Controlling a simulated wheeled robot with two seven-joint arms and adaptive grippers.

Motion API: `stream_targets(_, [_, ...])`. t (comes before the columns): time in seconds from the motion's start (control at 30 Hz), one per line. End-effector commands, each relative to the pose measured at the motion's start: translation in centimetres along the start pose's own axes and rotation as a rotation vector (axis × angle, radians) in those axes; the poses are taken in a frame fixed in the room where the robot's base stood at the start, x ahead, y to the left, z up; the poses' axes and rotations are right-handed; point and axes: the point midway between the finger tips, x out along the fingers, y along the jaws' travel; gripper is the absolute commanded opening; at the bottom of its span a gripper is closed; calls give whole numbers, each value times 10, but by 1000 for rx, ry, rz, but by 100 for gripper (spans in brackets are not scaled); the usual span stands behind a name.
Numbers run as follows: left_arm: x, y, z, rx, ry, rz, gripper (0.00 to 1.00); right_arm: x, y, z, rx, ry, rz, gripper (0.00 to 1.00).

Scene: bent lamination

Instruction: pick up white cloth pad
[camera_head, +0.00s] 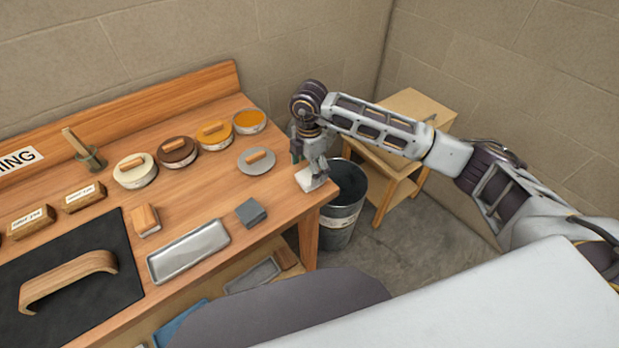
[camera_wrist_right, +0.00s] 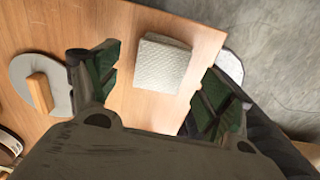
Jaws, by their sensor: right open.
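The white cloth pad (camera_wrist_right: 162,64) lies on the wooden table near its right corner. In the head view the pad (camera_head: 312,183) shows just below my right gripper (camera_head: 314,170), which partly covers it. In the right wrist view my right gripper (camera_wrist_right: 152,88) is open, with its two green-padded fingers apart and the pad between and a little beyond them. Nothing is held. Whether the fingertips touch the table cannot be told. My left gripper is not in view.
A grey round lid with a wooden handle (camera_head: 256,161) sits left of the gripper. A grey block (camera_head: 251,212) and a metal tray (camera_head: 188,250) lie nearer. A metal bucket (camera_head: 342,212) stands on the floor beyond the table edge, beside a wooden shelf (camera_head: 418,108).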

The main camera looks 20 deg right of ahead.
Motion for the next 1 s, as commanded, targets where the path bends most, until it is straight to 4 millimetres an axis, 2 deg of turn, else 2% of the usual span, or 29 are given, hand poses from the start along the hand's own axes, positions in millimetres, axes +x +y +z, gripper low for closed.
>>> stream_targets(0.3, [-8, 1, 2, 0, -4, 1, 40, 31, -2, 0, 1, -1, -1, 80])
stream_targets(0.83, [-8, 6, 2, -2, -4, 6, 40, 34, -2, 0, 1, 0, 0, 80])
stream_targets(1.0, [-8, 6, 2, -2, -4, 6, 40, 34, -2, 0, 0, 0, 0, 58])
